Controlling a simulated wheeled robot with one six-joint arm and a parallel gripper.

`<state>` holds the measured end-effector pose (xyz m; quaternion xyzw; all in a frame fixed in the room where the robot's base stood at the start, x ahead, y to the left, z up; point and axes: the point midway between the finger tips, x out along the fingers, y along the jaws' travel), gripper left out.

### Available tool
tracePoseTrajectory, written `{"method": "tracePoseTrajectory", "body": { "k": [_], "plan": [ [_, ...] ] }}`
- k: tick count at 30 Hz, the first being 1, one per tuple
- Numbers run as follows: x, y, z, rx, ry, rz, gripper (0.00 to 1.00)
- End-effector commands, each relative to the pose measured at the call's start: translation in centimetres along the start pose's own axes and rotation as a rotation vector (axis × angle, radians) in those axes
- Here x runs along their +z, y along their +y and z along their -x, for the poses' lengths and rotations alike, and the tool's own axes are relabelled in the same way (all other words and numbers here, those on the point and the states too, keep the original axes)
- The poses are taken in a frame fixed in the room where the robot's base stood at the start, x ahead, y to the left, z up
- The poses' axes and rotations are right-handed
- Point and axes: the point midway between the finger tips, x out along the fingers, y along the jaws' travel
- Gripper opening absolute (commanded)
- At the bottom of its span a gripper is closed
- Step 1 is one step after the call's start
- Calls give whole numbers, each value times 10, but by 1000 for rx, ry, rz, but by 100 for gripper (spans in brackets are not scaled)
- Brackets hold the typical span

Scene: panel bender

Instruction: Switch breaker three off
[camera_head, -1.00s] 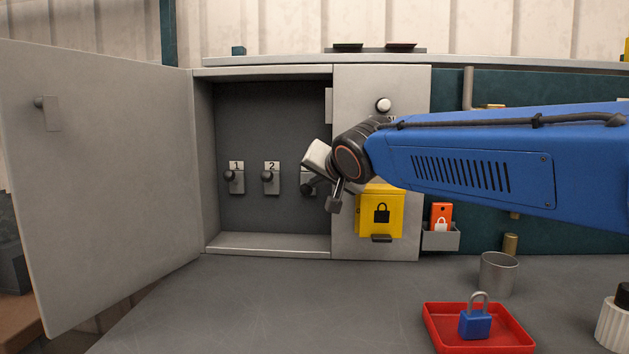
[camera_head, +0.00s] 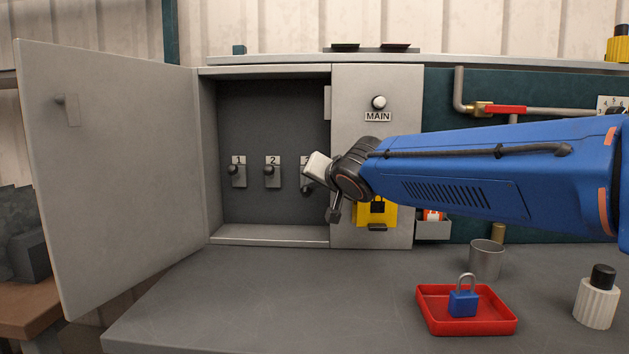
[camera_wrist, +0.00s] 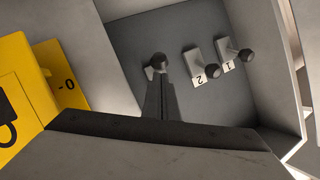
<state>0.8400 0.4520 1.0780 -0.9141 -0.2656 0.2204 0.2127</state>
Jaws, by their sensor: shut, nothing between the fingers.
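Breaker three (camera_head: 306,171) is the rightmost of the three breakers inside the open grey cabinet (camera_head: 269,241). Its number plate is partly hidden by my gripper in the head view. In the wrist view its dark knob (camera_wrist: 159,61) shows right at the tip of my gripper (camera_wrist: 163,82); I cannot tell whether they touch. My gripper is shut and empty. In the head view the fingers are mostly hidden behind the wrist. Breaker one (camera_head: 237,175) and breaker two (camera_head: 272,175) are to the left, their knobs (camera_wrist: 246,56) pointing out.
The cabinet door (camera_head: 125,180) stands wide open at left. A yellow lock box (camera_head: 388,214) is on the panel right of the opening, below the MAIN knob (camera_head: 379,102). A red tray (camera_head: 468,325) with a blue padlock (camera_head: 463,303), a metal cup (camera_head: 486,260) and a white bottle (camera_head: 597,305) stand on the bench.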

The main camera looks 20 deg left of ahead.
Motion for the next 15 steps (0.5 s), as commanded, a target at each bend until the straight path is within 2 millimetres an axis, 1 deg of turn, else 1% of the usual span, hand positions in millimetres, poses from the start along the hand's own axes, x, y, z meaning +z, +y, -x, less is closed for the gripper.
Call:
{"method": "tracePoseTrajectory", "body": {
  "k": [6, 15],
  "plan": [
    [10, 7, -5, 0, -1, -1, 0],
    [18, 12, -8, 1, -1, 0, 0]
  ]
}}
